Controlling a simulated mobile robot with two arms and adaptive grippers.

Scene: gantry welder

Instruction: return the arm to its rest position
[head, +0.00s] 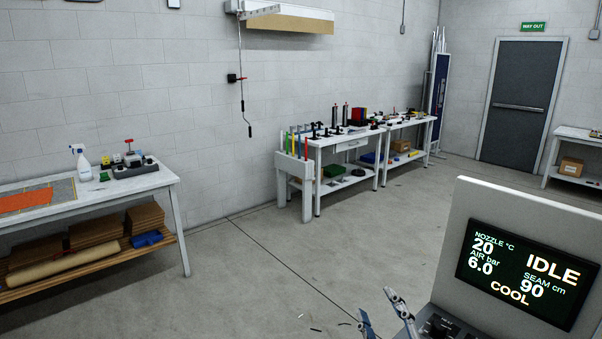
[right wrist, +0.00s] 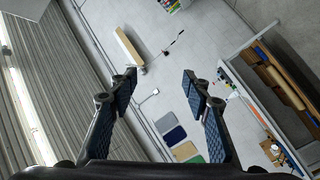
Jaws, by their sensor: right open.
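My right gripper (head: 382,312) shows at the bottom of the head view, just left of the control panel (head: 465,265). Only its fingers show there, spread apart with nothing between them. In the right wrist view the same gripper (right wrist: 160,79) has both fingers wide apart and empty, with the room behind them at a steep tilt. The panel's screen (head: 525,272) reads IDLE, COOL, nozzle 20 °C, air 6.0 bar and seam 90 cm. My left gripper is in neither view.
A bench (head: 100,198) with an orange sheet stands at the left, and tool benches (head: 345,146) stand along the back wall. A dark door (head: 522,100) is at the far right. The floor (head: 300,245) in the middle is mostly clear, with a few small dark bits near my right gripper.

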